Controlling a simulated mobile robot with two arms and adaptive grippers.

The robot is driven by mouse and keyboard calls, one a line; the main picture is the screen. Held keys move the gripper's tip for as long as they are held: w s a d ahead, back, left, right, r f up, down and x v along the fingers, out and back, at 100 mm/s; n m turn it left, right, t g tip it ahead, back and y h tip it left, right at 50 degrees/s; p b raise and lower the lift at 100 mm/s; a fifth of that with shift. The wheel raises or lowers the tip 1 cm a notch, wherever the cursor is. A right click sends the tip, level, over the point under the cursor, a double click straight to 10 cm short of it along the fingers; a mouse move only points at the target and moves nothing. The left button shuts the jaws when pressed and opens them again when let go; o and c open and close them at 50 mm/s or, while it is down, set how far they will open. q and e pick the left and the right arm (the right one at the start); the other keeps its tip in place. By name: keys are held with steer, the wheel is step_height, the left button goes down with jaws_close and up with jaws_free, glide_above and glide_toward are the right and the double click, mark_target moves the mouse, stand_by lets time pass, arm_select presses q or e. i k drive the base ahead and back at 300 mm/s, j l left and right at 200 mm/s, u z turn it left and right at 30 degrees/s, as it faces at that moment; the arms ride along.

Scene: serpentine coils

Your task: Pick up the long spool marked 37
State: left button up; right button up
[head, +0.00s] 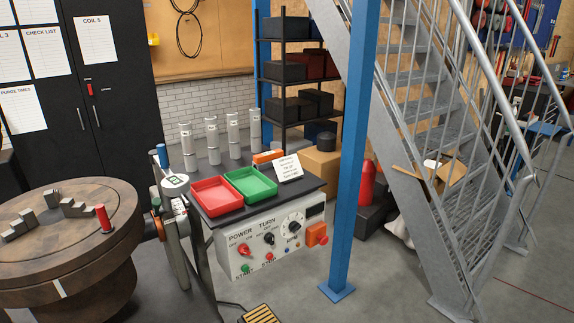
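Several long grey spools stand upright in a row along the back of the workbench (310,184). They are a leftmost spool (188,150), a second spool (213,145), a third spool (234,138) and a rightmost spool (256,132). Each has a small pale label near its top. The labels are too small to read, so I cannot tell which spool is marked 37. Neither of my grippers shows in the head view.
A red tray (216,206) and a green tray (251,194) lie on the bench in front of the spools, beside a white card (288,168). A blue post (350,150) and a staircase (440,130) stand right. A round wooden table (60,245) stands left.

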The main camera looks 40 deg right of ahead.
mark_target(232, 117)
steer(key=i+l, duration=0.1)
steer(key=l, duration=0.4)
steer(key=i+l, duration=0.1)
steer(key=l, duration=0.35)
steer(key=i+l, duration=0.1)
steer(key=l, duration=0.4)
steer(key=i+l, duration=0.1)
steer(key=l, duration=0.4)
steer(key=i+l, duration=0.1)
steer(key=l, duration=0.4)
